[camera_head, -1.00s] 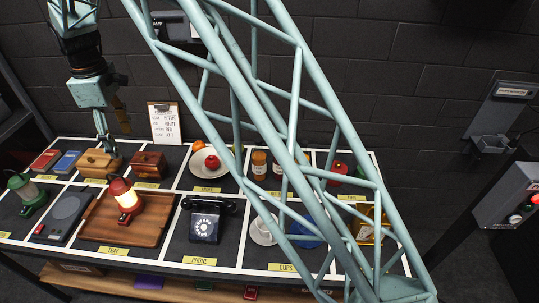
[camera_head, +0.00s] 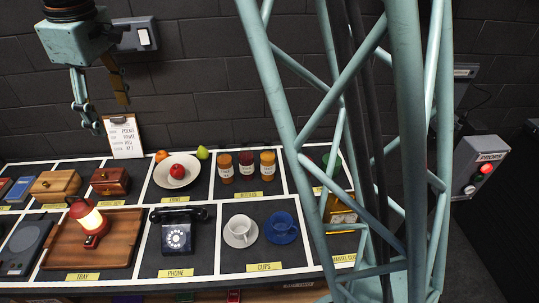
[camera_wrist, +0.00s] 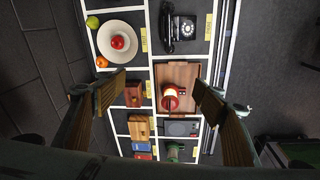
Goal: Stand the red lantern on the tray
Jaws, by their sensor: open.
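The red lantern (camera_head: 88,220) stands upright on the wooden tray (camera_head: 122,240), near the tray's left side, with its lamp glowing. In the wrist view the lantern (camera_wrist: 170,97) is seen from above on the tray (camera_wrist: 190,75). My gripper (camera_head: 108,112) is open and empty, high above the table's back edge near the wall, apart from the lantern. In the wrist view its two fingers (camera_wrist: 158,92) are spread wide, with nothing held between them.
A black phone (camera_head: 178,232) sits right of the tray, and a grey scale-like device (camera_head: 25,246) sits left. Wooden boxes (camera_head: 110,180), a plate with a red apple (camera_head: 177,172), bottles (camera_head: 246,166) and cups (camera_head: 240,231) fill other squares. A clipboard (camera_head: 123,136) leans at the back.

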